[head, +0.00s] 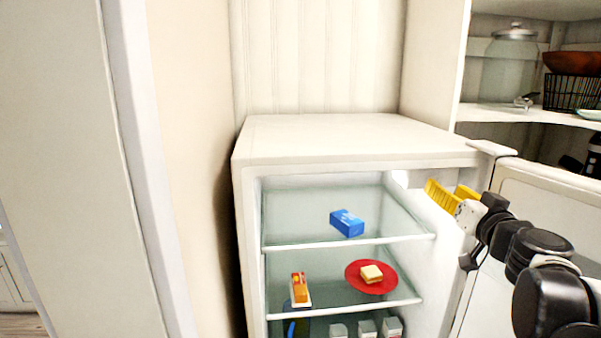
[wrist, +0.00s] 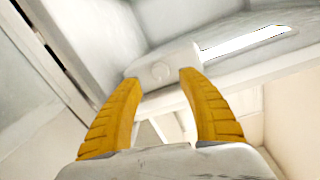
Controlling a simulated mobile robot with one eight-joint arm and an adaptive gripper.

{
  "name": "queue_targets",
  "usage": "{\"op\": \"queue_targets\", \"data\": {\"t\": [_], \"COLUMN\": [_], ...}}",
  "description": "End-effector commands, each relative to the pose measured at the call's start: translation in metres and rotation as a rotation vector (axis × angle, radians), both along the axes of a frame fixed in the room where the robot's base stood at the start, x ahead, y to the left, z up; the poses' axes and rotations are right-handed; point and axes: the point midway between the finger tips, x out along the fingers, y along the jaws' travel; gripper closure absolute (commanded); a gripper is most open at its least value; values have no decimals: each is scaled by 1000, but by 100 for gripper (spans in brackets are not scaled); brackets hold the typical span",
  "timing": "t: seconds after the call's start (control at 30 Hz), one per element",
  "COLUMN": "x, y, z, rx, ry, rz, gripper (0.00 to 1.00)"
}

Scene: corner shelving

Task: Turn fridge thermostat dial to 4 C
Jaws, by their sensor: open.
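The open white fridge (head: 330,140) stands in the middle of the head view. In the wrist view, a small round white dial (wrist: 160,73) sits on the end of a pale housing beside a bright lamp strip (wrist: 245,41). No dial markings are legible, so I cannot tell its setting. My gripper (head: 444,186) is at the upper right of the fridge opening. In the wrist view its yellow fingers (wrist: 160,80) are open, with the dial framed between their tips and nothing gripped. Contact with the dial cannot be told. The dial cannot be made out in the head view.
The open fridge door (head: 545,195) stands to the right, behind my arm. Glass shelves hold a blue box (head: 347,223), a red plate (head: 352,283) with a sandwich (head: 371,273), and an orange carton (head: 299,287). Corner shelves (head: 535,116) are at upper right.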

Motion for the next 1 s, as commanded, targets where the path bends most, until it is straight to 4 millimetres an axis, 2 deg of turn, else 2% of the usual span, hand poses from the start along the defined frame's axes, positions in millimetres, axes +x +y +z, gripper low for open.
{"op": "queue_targets", "data": {"t": [0.1, 0.23, 0.6, 0.67, 0.7, 0.77, 1.0], "x": [21, 35, 40, 40, 40, 40, 40], "y": [0, -1, -1, -1, -1, -1, -1], "z": [1, 1, 0, 0, 0, 0, -1], "rx": [0, 0, 1, 1, 1, 1, 47], "ry": [1, 0, 0, 0, 0, 0, 1], "rz": [2, 2, 1, 1, 1, 1, 1], "gripper": [52, 52, 52, 69, 81, 100, 100]}}
